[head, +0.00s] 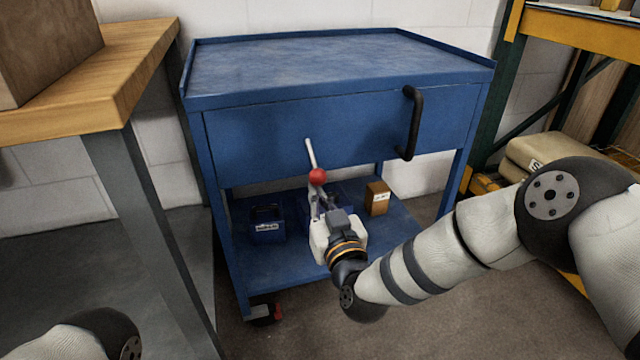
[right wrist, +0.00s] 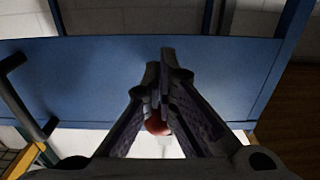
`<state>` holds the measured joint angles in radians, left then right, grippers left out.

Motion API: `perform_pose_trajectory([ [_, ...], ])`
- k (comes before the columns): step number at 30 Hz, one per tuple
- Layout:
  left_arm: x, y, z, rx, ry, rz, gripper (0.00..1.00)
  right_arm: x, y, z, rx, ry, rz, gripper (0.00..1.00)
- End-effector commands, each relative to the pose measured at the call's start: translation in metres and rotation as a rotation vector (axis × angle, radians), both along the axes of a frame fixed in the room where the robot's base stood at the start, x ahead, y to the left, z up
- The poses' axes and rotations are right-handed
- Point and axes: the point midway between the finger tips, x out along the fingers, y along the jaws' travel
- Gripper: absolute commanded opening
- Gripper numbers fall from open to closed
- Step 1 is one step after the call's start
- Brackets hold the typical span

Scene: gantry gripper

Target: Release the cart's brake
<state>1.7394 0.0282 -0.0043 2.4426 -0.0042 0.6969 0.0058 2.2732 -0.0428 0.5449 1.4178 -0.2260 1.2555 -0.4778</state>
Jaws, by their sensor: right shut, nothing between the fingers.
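The blue cart (head: 265,145) stands ahead, with a black handle (head: 412,122) on its front. A pale lever rod with a red ball knob (head: 318,176) shows in front of the panel, its lower end at the ball. My right gripper (head: 317,196) is just below the ball, fingers shut and pointing towards the cart. In the right wrist view the shut fingers (right wrist: 165,62) partly cover the red ball (right wrist: 157,126), which is not held; I cannot tell whether they touch. A caster with a red tab (head: 278,311) is at the cart's lower left corner. My left gripper is out of view.
A wooden-topped bench (head: 110,85) with a brown box (head: 50,45) is close on the left. A blue bin (head: 267,224) and a small brown box (head: 377,198) sit on the cart's lower shelf. A yellow and green rack (head: 575,32) stands at right.

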Motion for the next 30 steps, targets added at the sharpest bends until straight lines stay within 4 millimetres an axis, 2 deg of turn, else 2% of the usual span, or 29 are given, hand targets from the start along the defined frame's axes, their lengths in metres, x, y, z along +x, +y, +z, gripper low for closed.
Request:
perform_pose_trajectory([
  [26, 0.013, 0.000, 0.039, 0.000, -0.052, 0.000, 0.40, -0.001, 0.000, 0.062, 0.000, -0.004, 0.000, 0.00],
  [30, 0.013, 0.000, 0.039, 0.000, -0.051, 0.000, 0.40, -0.004, -0.001, 0.057, 0.000, 0.000, 0.000, 0.00],
])
